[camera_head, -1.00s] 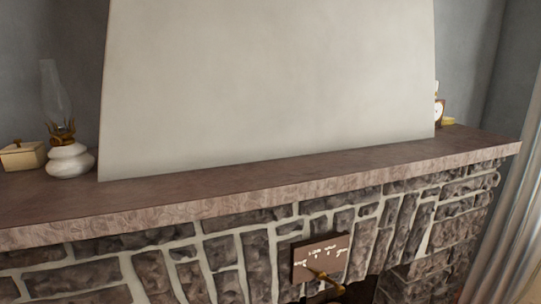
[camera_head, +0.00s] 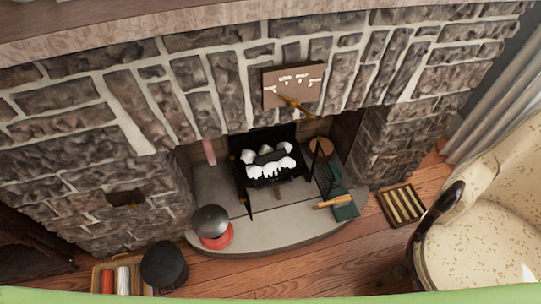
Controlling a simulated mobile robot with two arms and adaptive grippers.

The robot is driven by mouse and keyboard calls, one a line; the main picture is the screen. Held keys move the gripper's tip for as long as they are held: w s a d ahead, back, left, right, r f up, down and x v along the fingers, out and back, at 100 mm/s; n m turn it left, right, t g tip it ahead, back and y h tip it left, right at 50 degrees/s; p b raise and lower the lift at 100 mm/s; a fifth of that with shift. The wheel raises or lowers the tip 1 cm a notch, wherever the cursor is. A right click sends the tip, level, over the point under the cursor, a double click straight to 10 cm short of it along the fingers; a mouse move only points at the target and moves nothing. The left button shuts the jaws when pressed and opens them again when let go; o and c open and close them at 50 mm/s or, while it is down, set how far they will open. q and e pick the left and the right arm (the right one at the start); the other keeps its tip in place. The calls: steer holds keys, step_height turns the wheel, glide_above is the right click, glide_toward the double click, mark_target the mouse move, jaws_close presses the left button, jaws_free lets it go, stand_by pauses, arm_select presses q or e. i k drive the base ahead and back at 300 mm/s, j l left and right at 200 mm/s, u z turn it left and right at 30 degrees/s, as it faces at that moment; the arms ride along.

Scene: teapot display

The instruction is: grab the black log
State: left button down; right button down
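A dark, blackish log (camera_head: 268,157) lies in a black grate (camera_head: 282,180) in the fireplace opening, in the middle of the head view. White lumpy pieces (camera_head: 287,163) lie around it in the grate. The log is small in the picture and its ends are partly hidden among the white pieces. Neither of my grippers shows in the head view.
A stone hearth (camera_head: 245,235) fronts the fireplace, with a red and dark grey pot (camera_head: 211,222) on its left and a green box (camera_head: 343,204) on its right.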

mark_target(276, 157)
steer(key=i+l+z, duration=0.2)
steer(key=l, duration=0.2)
steer(key=i+l+z, duration=0.15)
steer(key=l, duration=0.2)
steer(key=i+l+z, duration=0.2)
steer(key=l, duration=0.15)
